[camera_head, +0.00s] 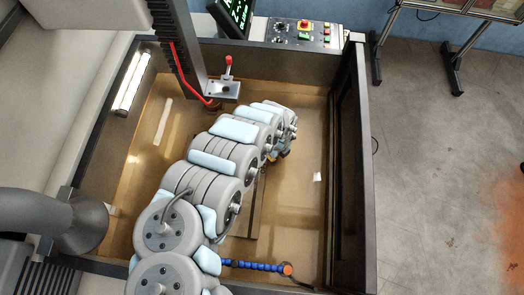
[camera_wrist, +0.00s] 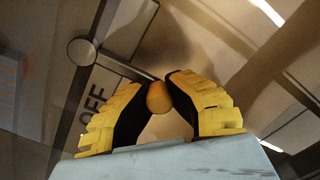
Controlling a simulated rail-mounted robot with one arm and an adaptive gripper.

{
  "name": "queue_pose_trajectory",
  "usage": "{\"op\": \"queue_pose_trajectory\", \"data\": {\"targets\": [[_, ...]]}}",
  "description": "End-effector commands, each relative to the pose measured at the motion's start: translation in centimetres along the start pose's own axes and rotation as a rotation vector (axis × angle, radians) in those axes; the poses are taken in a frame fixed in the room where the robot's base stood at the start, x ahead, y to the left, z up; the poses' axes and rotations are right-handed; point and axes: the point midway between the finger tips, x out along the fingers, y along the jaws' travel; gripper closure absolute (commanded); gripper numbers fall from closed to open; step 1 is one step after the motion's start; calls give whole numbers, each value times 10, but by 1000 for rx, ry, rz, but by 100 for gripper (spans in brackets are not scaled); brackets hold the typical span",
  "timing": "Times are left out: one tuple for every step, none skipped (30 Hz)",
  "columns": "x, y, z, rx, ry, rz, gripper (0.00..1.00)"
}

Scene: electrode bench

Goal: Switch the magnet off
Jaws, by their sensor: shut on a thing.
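In the wrist view, my gripper (camera_wrist: 160,92) has yellow-and-black fingers closed on a small orange-brown rounded knob (camera_wrist: 158,97). Beside the left finger, a light plate bears the dark word OFF (camera_wrist: 93,103). In the head view, my gripper (camera_head: 279,152) is small and partly covered by my arm inside the bench tank (camera_head: 308,206). The knob and the OFF label cannot be made out there, and the magnet's body is not clearly seen.
A red-tipped lever (camera_head: 228,66) stands on a metal block at the tank's back. A blue jointed hose (camera_head: 255,265) with an orange nozzle lies at the front. Dark walls (camera_head: 350,170) bound the tank. A control panel (camera_head: 300,32) with a red button sits behind.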

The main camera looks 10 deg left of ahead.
Motion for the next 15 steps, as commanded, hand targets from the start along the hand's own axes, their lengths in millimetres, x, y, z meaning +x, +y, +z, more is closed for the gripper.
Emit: {"op": "queue_pose_trajectory", "data": {"targets": [[0,-3,-4,17,0,0,100],[0,-4,-6,25,0,0,100],[0,-5,-8,35,0,0,100],[0,-5,-9,40,0,0,100],[0,-6,-10,44,0,0,100],[0,-6,-11,47,0,0,100],[0,-7,-11,49,0,0,100],[0,-7,-11,50,1,0,100],[0,-7,-11,51,1,1,100],[0,-7,-11,51,1,1,100],[0,-7,-11,51,1,1,100],[0,-6,-11,50,1,1,100],[0,-6,-11,50,1,1,100],[0,-6,-11,50,1,1,100],[0,-6,-11,49,1,1,100]]}}
